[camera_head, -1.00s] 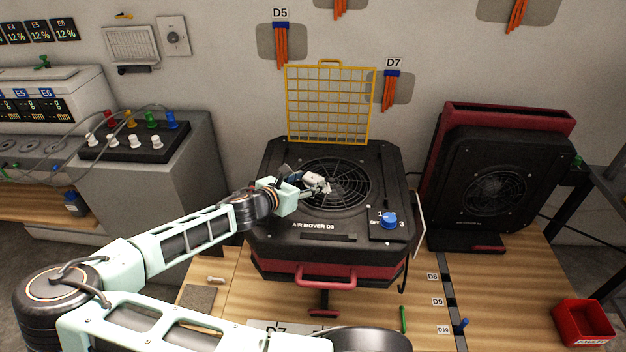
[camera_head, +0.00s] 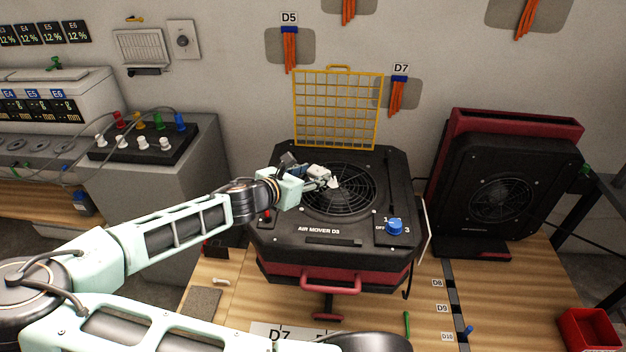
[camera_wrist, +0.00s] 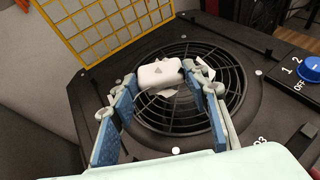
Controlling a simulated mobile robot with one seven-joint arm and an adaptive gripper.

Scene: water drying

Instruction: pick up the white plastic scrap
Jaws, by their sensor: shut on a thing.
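The white plastic scrap (camera_wrist: 165,88) is a crumpled, pale piece over the round grille of the air mover (camera_head: 290,225). It also shows in the head view (camera_head: 333,183) beside my fingertips. My gripper (camera_wrist: 163,80) reaches over the grille from the left, with its blue-padded fingers on both sides of the scrap. A smooth white rounded block (camera_wrist: 160,72) shows between the fingertips, just above the scrap; I cannot tell whether it is part of my gripper. The fingers are shut on the scrap, close to the grille. Its underside is hidden.
A yellow grid guard (camera_head: 337,108) stands upright behind the grille. A blue knob (camera_head: 395,227) sits at the air mover's front right. A second, black and red air mover (camera_head: 500,185) stands to the right. A red bin (camera_head: 590,330) is at the lower right.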

